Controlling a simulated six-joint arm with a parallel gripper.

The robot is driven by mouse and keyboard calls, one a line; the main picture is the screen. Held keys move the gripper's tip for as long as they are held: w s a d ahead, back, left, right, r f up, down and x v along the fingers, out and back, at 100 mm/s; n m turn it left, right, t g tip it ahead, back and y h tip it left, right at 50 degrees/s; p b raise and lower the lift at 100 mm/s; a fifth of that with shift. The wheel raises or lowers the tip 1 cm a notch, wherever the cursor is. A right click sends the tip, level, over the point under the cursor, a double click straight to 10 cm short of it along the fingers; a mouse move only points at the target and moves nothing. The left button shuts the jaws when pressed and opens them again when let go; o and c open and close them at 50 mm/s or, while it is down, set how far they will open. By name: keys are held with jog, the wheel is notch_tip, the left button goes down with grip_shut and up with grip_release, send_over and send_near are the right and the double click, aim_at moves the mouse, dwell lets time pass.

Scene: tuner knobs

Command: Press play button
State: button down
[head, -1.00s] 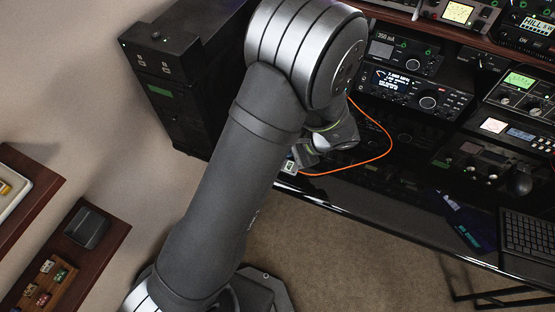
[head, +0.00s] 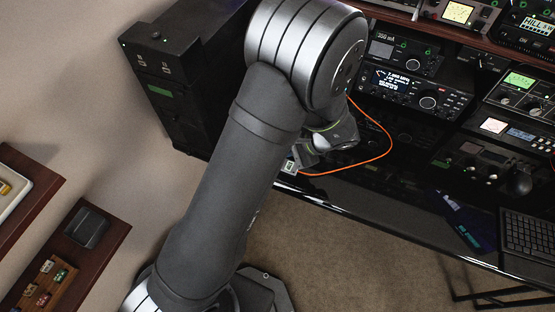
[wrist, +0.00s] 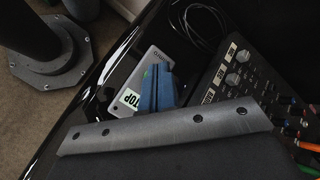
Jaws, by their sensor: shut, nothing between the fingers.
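A small light-grey box (wrist: 152,62) lies on the glossy black desk in the wrist view. No play marking is readable, so a play button may be hidden behind the fingers. In the head view a pale, green-marked corner of the box (head: 289,167) shows beside my arm, and my fingertips are hidden there.
A black panel with several knobs (wrist: 240,75) stands right of my fingers, with coloured cables beyond it. A radio with a lit display (head: 415,88), an orange cable (head: 388,145) and a keyboard (head: 527,233) are on the desk. The desk's front edge (head: 390,228) runs close by.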

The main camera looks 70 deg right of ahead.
jog(key=shift+f, duration=0.1)
jog(key=shift+f, duration=0.35)
jog(key=shift+f, duration=0.3)
dwell(0.5)
dwell(0.3)
jog(key=shift+r, duration=0.75)
jog(key=shift+r, duration=2.5)
